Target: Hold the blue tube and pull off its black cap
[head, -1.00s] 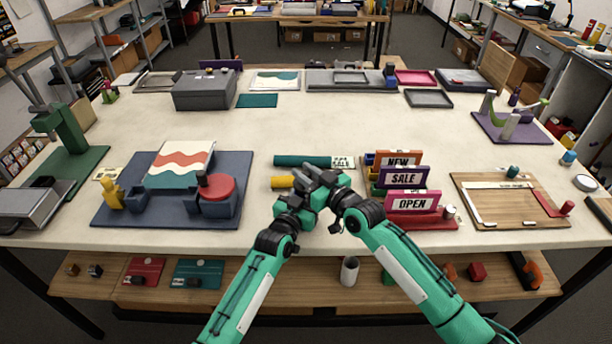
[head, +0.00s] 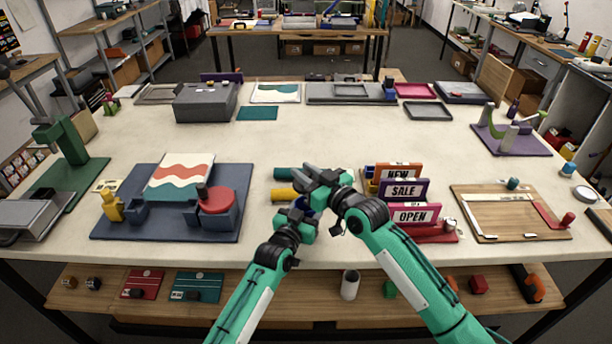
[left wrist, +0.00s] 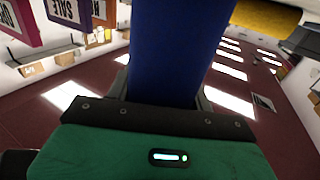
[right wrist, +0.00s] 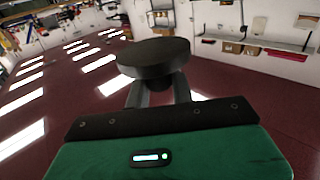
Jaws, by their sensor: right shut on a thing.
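The blue tube (left wrist: 178,45) stands between the fingers of my left gripper (left wrist: 165,95), which is shut on it; the tube runs out of the top of the left wrist view. In the head view a small blue part of it shows between the two grippers. My left gripper (head: 300,218) is below and slightly left of my right gripper (head: 318,178). My right gripper is shut on the black cap (right wrist: 155,57), a wide dark disc at its fingertips in the right wrist view. No blue shows beside the cap there. Whether cap and tube touch is hidden.
A teal roll (head: 283,173) and a yellow roll (head: 284,194) lie on the table just behind the grippers. Sign blocks (head: 404,189) stand close on the right. A dark blue tray (head: 165,222) with a red disc is on the left. The table middle behind is clear.

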